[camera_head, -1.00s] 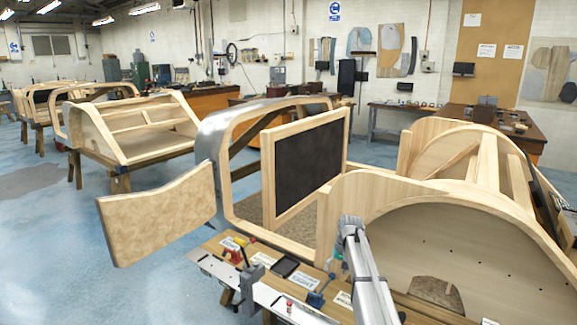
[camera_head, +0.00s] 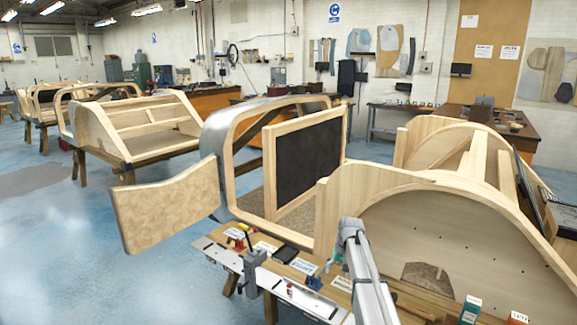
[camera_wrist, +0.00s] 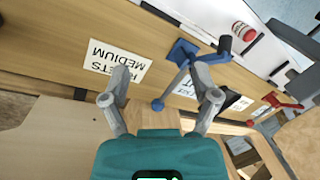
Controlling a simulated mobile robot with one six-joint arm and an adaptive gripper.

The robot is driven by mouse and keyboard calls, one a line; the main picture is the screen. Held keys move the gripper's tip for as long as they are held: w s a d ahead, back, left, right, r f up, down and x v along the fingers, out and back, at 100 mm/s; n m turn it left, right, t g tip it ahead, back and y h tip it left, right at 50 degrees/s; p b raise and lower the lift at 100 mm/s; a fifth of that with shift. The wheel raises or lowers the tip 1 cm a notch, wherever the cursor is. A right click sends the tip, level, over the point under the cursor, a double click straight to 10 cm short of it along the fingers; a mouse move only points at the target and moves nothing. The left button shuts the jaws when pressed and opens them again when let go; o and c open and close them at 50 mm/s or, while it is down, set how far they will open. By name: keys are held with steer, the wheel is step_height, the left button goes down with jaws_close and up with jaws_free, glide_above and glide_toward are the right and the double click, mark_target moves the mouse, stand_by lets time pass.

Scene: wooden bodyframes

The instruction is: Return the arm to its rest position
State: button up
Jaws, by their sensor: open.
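In the head view my arm (camera_head: 365,275) stands at the lower middle, in front of the wooden bodyframe (camera_head: 440,235). The gripper's fingers cannot be made out there.
The bench carries the blue tool (camera_head: 315,282), a black tray (camera_head: 285,252), labels and small boxes (camera_head: 470,310). A tan side panel (camera_head: 165,205) juts out at left. Another bodyframe (camera_head: 145,125) stands behind. Blue floor (camera_head: 90,265) is clear at the left.

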steer(key=s+f+h+b, duration=0.1)
steer(key=s+f+b, duration=0.2)
steer(key=s, duration=0.7)
steer(key=s+f+b, duration=0.3)
steer(key=s+f, duration=0.1)
steer(key=s, duration=0.7)
steer(key=s+f+h+b, duration=0.1)
steer(key=s+f+b, duration=0.2)
steer(key=s, duration=0.7)
step_height(320, 180, up, 14)
steer(key=p, duration=1.3)
steer(key=shift+a+f, duration=0.2)
steer(key=shift+f, duration=0.05)
